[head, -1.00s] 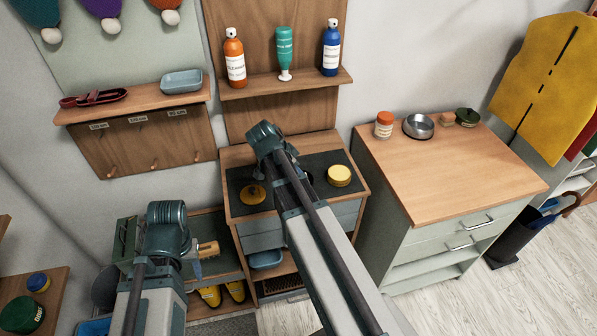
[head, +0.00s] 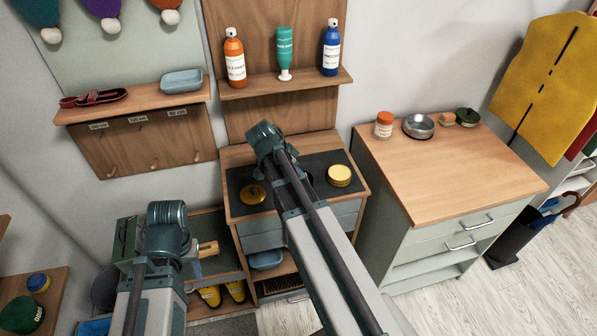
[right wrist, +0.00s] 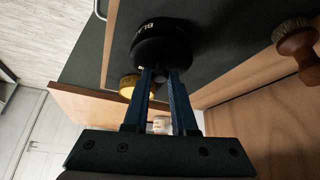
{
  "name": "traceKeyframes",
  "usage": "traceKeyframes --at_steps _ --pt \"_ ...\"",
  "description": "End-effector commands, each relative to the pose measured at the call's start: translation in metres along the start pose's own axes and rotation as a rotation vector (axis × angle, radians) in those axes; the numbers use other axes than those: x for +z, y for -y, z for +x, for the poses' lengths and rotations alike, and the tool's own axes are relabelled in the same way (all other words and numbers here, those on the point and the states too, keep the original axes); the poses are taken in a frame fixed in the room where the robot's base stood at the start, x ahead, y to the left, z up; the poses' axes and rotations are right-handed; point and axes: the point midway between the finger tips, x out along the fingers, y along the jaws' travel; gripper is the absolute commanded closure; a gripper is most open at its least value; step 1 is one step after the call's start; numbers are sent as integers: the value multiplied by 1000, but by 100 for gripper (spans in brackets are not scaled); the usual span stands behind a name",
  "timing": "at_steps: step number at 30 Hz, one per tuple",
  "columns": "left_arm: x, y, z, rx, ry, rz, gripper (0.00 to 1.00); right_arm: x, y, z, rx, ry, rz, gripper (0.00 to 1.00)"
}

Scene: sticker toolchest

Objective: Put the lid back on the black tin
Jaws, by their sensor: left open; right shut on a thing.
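In the right wrist view, the black tin (right wrist: 143,29) stands on a dark mat with pale lettering on its side. My right gripper (right wrist: 160,76) is shut on the knob of the black lid (right wrist: 168,52). The lid is at the tin's top; I cannot tell whether it rests on the tin or hangs just above. In the head view my right arm hides the right gripper and most of the tin. My left gripper (head: 194,262) is open and partly hidden by its own arm, low on the left, away from the tin.
A wooden-handled brush (right wrist: 298,42) is near the tin. Bottles stand on the shelf (head: 290,86) above. The right cabinet's top (head: 450,170) is mostly clear.

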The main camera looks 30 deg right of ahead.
Motion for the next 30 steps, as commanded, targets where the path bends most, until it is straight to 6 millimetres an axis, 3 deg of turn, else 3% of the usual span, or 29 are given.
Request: traceKeyframes --at_steps 27,28,30 --pt "0 0 2 0 0 0 50 1 0 2 0 0 0 100" --pt "0 0 2 0 0 0 50 1 0 2 0 0 0 71" --pt "0 0 2 0 0 0 50 1 0 2 0 0 0 59"
